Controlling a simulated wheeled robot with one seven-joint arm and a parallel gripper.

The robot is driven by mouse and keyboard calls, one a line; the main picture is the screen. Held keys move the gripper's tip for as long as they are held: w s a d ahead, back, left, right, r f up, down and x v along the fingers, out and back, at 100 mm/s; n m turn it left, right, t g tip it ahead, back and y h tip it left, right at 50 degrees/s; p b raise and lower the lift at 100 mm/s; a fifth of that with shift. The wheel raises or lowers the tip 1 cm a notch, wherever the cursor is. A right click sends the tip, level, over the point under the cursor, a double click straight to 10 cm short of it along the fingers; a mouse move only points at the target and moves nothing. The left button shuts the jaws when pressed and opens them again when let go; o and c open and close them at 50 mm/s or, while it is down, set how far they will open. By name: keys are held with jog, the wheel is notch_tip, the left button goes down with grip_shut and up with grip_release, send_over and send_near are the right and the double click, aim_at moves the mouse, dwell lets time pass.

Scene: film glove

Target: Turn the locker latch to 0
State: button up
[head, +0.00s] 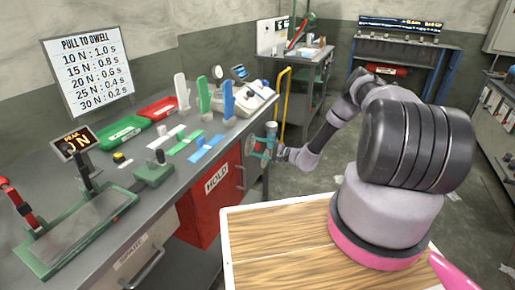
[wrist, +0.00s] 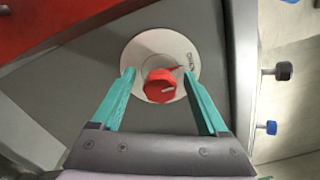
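In the wrist view a red faceted knob (wrist: 160,86) with a short white mark sits on a round pale dial plate (wrist: 145,50), which I take to be the latch. Small dark lettering is on the plate's right side, too small to read. My gripper (wrist: 158,74) is open, its teal fingers on either side of the knob with gaps to both. I cannot tell whether the fingertips reach the knob's depth.
The grey bench (head: 165,185) holds a green tray (head: 122,132), a red tray (head: 160,108), coloured strips and upright green and blue pieces. A yellow rail (head: 283,95) stands behind my gripper. Dark and blue knobs (wrist: 283,71) project at the wrist view's right.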

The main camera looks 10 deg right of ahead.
jog(key=v, duration=1)
jog(key=shift+s+d, duration=0.2)
jog(key=shift+d, duration=0.1)
jog(key=s+a+r+n+g+h, duration=0.2)
jog(key=s+r+n+g, duration=0.1)
jog(key=r, duration=0.9)
jog(key=s+a+r+n+g+h, duration=0.1)
jog(key=s+a+r+n+g, duration=0.2)
jog(key=r, duration=0.9)
jog(key=s+r+n+g+h, duration=0.2)
jog(key=s+r+n+g, duration=0.15)
jog(key=r, duration=0.85)
jog(key=s+d+r+t+h, duration=0.1)
jog(key=s+r+t+h, duration=0.2)
jog(key=s+r, duration=0.6)
jog(key=s+d+r+m+t+h, duration=0.1)
jog(key=s+r+t+h, duration=0.2)
jog(key=s+r, duration=0.7)
jog(key=s+h, duration=0.1)
jog(key=s, duration=0.4)
jog(key=shift+s+d+h, duration=0.3)
jog(key=shift+d, duration=0.05)
